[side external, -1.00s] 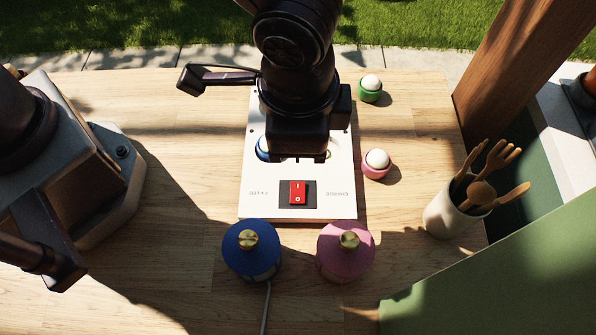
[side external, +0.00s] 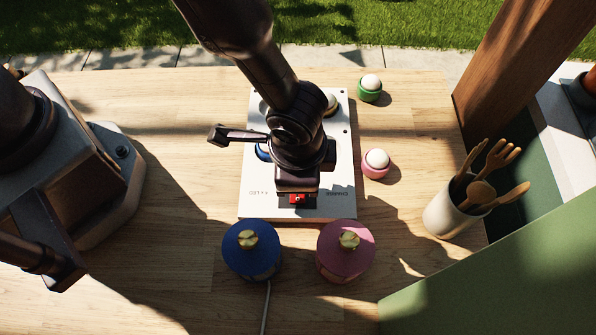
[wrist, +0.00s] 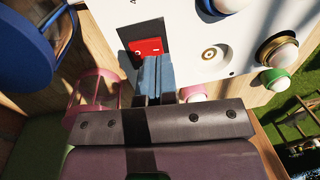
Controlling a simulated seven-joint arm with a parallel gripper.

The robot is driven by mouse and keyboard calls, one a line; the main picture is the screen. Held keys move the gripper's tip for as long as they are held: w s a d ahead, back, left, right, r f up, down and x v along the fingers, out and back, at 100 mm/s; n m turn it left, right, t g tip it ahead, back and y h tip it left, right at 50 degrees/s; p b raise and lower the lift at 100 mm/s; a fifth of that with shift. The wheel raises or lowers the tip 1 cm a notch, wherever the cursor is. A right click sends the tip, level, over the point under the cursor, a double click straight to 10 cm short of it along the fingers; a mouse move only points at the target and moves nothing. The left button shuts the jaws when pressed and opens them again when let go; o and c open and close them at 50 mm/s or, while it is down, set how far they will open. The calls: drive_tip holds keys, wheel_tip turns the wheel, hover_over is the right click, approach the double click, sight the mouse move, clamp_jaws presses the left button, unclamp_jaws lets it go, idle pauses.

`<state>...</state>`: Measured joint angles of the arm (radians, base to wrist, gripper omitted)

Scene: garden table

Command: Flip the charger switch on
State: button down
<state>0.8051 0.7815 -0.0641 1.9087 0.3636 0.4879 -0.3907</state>
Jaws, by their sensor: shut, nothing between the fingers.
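The charger (side external: 340,190) is a flat white panel on the wooden table. Its red rocker switch (side external: 298,199) sits in a dark frame near the panel's near edge. In the side view my gripper (side external: 297,190) is over the switch and hides its far part. In the wrist view the red switch (wrist: 147,47) shows just beyond the tips of my shut gripper (wrist: 152,60), with nothing between the fingers. Whether the tips touch the switch I cannot tell. Which way the rocker is tilted is not clear.
A utensil pot (side external: 450,215) is farther right. Bare table lies left of the panel.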

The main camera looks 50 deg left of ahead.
drive_tip(key=shift+w+f, duration=0.1)
drive_tip(key=shift+f, duration=0.9)
drive_tip(key=shift+a+f, duration=0.1)
drive_tip(key=shift+f, duration=0.2)
drive_tip(key=shift+r, duration=0.1)
drive_tip(key=shift+s+d+r, duration=0.25)
drive_tip(key=shift+s+d, duration=0.25)
drive_tip(key=shift+d, duration=0.05)
drive_tip(key=shift+r, duration=0.1)
wheel_tip(320, 180, up, 14)
drive_tip(key=w+a, duration=0.1)
drive_tip(key=shift+w+a, duration=0.1)
